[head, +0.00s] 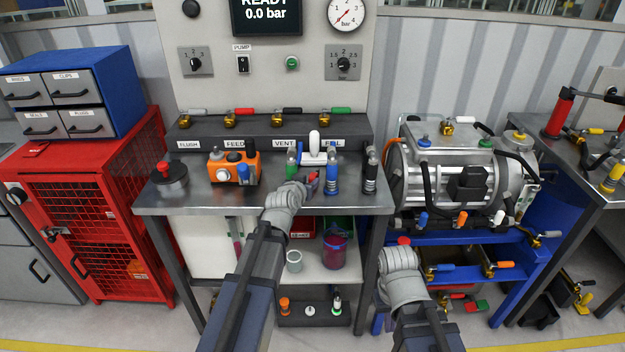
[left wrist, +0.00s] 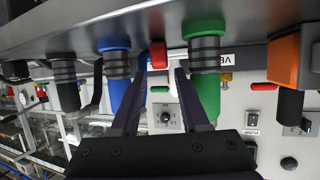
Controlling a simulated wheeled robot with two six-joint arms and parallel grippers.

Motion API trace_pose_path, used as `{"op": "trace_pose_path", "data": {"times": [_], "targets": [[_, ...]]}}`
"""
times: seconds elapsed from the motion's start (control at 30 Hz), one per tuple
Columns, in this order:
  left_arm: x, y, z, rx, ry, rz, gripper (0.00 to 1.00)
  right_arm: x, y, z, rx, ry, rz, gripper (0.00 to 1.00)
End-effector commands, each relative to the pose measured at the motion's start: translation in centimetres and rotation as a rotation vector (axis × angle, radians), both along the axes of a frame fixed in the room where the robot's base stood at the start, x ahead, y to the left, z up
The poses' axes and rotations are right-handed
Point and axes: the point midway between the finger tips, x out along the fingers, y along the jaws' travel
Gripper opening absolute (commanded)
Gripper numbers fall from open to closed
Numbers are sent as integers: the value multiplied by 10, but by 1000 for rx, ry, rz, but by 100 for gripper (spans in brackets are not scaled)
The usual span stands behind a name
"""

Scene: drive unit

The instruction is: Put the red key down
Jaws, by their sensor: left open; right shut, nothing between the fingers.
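The red key (left wrist: 158,55) shows in the left wrist view as a small red piece on the bench top, between the fingertips of my left gripper (left wrist: 161,70). The fingers are open and stand apart on either side of it. In the head view my left gripper (head: 308,184) is over the front of the bench (head: 225,201), and the red key (head: 314,178) is only a small bit of red beside it, partly hidden. My right gripper (head: 402,258) is low, right of the bench; it is shut and empty, its fingers mostly hidden by the wrist.
A green-collared coupling (head: 291,165) and a blue one (head: 331,180) stand close on either side of the left gripper. A black one (head: 370,178) is further right.

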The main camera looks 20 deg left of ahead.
Motion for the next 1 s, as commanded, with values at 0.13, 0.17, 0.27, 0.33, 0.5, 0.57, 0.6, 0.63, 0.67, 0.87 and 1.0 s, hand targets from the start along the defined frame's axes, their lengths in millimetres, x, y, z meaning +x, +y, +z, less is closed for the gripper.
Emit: {"op": "trace_pose_path", "data": {"times": [0.13, 0.17, 0.27, 0.33, 0.5, 0.57, 0.6, 0.63, 0.67, 0.87, 1.0], "targets": [[6, 0, -2, 0, -1, 0, 45, 0, 0, -3, 0, 0, 0, 0], [6, 0, -3, 0, -1, 0, 45, 0, 0, -3, 0, 0, 0, 0], [12, 0, -5, 0, -1, 0, 45, 0, 0, -6, 0, 0, 0, 0], [19, 0, -9, 0, -1, 0, 45, 0, 0, -9, 0, 0, 0, 0], [44, 0, -20, 1, -1, 1, 45, 0, 0, -20, 0, 0, 0, 0], [51, 0, -22, 1, -1, 1, 45, 0, 0, -22, 0, 0, 0, 0], [53, 0, -23, 0, -1, 1, 45, 0, 0, -23, 0, 0, 0, 0], [54, 0, -23, 0, -1, 1, 45, 0, 0, -23, 0, 0, 0, 0], [55, 0, -23, 0, -1, 1, 45, 0, 0, -23, 0, 0, 0, 0], [53, 0, -22, 0, -1, 1, 43, 0, 0, -22, 0, 0, 0, 0], [53, 0, -22, 0, -1, 1, 27, 0, 0, -22, 0, 0, 0, 0]]}}
